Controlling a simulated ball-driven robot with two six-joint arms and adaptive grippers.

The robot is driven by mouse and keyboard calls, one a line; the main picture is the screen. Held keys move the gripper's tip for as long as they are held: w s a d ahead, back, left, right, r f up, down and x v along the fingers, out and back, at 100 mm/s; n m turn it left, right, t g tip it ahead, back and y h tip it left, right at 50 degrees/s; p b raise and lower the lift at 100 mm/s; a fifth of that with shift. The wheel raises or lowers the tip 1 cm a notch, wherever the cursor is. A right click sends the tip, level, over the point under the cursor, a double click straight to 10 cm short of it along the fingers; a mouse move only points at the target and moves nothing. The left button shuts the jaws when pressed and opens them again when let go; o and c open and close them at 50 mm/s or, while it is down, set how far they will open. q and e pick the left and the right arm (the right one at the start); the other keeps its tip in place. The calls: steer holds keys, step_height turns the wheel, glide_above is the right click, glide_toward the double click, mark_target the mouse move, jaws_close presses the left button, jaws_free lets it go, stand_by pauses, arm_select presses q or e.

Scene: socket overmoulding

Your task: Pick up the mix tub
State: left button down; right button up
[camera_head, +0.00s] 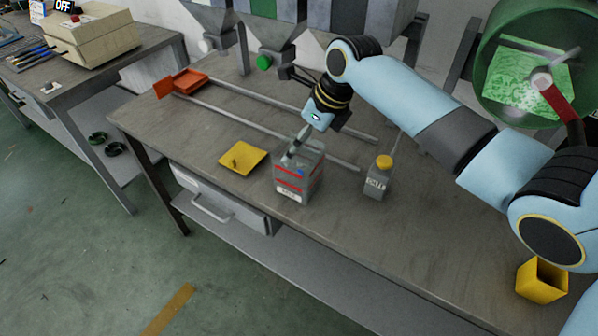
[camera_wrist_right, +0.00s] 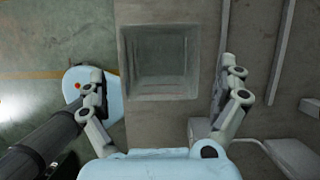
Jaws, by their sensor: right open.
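The mix tub (camera_head: 290,184) is a grey, square, open-topped tub with a red-marked label, upright on the workbench in the head view. In the right wrist view the tub (camera_wrist_right: 158,88) shows from above, and its inside looks empty. My right gripper (camera_head: 300,146) is at the tub's top, pointing down. In the right wrist view my right gripper (camera_wrist_right: 162,78) is open, with one finger on each side of the tub. A gap shows between each finger and the walls. The far finger is partly hidden in the head view. My left gripper is in neither view.
A yellow tray (camera_head: 243,158) lies just left of the tub. A small grey bottle with a yellow cap (camera_head: 377,180) stands to its right. Metal rails (camera_head: 262,127) run behind it, with an orange tray (camera_head: 181,82) at back left. A yellow cup (camera_head: 540,282) stands at front right.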

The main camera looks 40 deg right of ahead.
steer(key=x, duration=0.4)
steer(key=shift+d, duration=0.1)
steer(key=shift+s, duration=0.1)
steer(key=c, duration=1.3)
